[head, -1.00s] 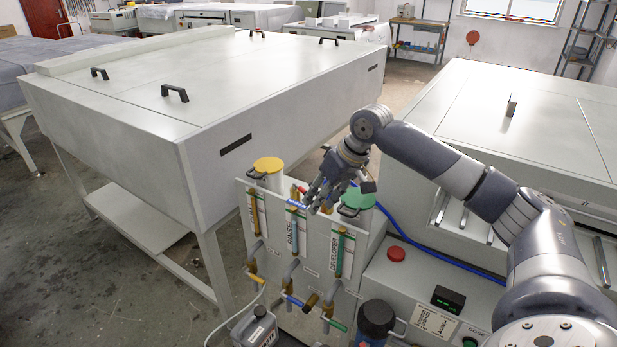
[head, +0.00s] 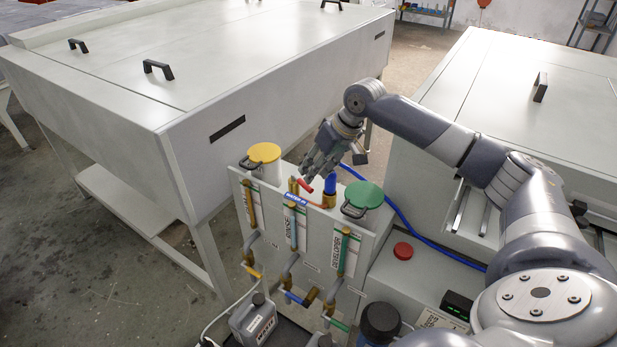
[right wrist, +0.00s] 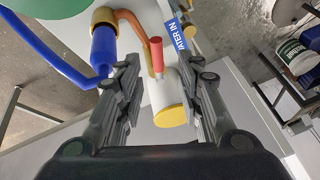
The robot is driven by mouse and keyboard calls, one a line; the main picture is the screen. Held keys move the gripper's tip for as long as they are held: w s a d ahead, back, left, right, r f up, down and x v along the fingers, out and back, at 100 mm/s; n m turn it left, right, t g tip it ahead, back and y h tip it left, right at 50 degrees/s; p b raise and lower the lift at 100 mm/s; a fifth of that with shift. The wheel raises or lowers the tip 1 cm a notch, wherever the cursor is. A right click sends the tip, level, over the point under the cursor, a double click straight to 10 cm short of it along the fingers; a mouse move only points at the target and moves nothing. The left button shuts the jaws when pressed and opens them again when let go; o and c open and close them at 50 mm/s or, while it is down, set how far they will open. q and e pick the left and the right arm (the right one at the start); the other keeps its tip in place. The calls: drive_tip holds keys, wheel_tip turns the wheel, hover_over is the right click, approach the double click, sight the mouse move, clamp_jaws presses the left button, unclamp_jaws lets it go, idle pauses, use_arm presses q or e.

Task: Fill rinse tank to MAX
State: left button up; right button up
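The rinse tank is the middle part of the grey tank unit, with a pale blue sight tube (head: 293,228) on its front; I cannot read the level against its marks. Above it is the blue WATER IN label (head: 297,199), with a red valve handle (head: 305,185) on a copper pipe just behind. The red handle also shows in the right wrist view (right wrist: 157,50), with the copper pipe beside it. My right gripper (head: 308,172) is open and empty just above and behind the handle, apart from it. My left gripper is not in view.
A blue hose (head: 331,184) joins the pipe and trails right. Yellow (head: 264,153) and green (head: 363,195) lids flank the valve. Drain valves (head: 290,297) hang in front. A grey jug (head: 253,320) and a red button (head: 403,251) are nearby. Large machines stand on both sides.

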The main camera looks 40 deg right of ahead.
sight(303, 183)
drive_tip(key=x, duration=0.5)
drive_tip(key=shift+w+d, duration=0.1)
drive_tip(key=shift+d, duration=0.15)
drive_tip(key=shift+w+a+f, duration=0.1)
drive_tip(key=shift+a+f, duration=0.05)
drive_tip(key=shift+f, duration=0.15)
clamp_jaws()
